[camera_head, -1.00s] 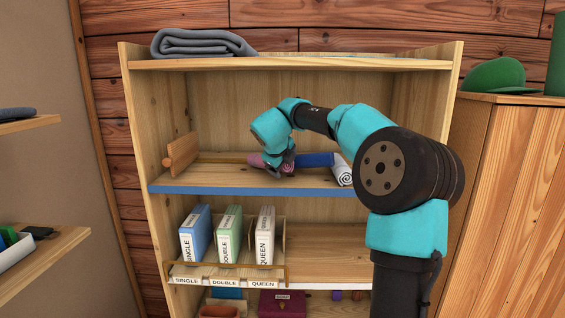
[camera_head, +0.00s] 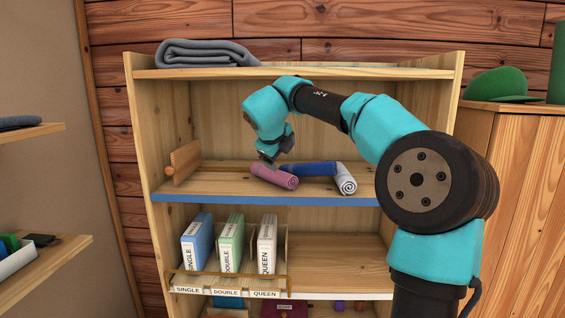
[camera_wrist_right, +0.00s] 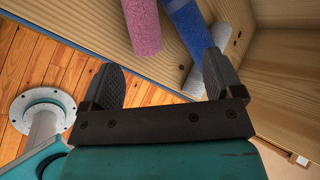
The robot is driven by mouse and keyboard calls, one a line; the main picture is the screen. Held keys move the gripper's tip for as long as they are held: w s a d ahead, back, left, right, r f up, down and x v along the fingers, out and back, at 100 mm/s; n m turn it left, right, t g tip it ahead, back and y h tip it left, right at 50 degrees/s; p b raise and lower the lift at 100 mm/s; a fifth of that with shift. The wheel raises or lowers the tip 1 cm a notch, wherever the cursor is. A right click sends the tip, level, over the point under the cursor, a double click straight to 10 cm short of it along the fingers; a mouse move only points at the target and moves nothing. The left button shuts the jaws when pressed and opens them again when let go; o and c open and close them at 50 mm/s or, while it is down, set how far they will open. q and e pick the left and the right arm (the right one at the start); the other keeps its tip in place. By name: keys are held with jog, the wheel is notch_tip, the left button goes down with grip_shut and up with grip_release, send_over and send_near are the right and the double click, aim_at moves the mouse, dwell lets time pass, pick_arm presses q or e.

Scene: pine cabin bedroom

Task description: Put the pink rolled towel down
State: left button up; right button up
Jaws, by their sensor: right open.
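The pink rolled towel (camera_head: 274,176) lies on the blue-edged middle shelf (camera_head: 215,188) in the head view, apart from my gripper. A blue rolled towel (camera_head: 308,169) and a white rolled towel (camera_head: 345,178) lie to its right on the same shelf. My right gripper (camera_head: 268,158) is just above and behind the pink towel. In the right wrist view my right gripper (camera_wrist_right: 160,80) is open with nothing between its fingers. The pink towel (camera_wrist_right: 142,28) and the blue towel (camera_wrist_right: 188,30) show beyond the fingertips. My left gripper is not in view.
A wooden divider (camera_head: 184,162) stands at the shelf's left. Folded grey cloth (camera_head: 206,53) lies on top of the bookcase. Below, a labelled rack holds blue, green and white packs (camera_head: 228,243). A cabinet with a green hat (camera_head: 497,84) stands at right.

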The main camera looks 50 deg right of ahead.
jog(key=shift+v, duration=1.45)
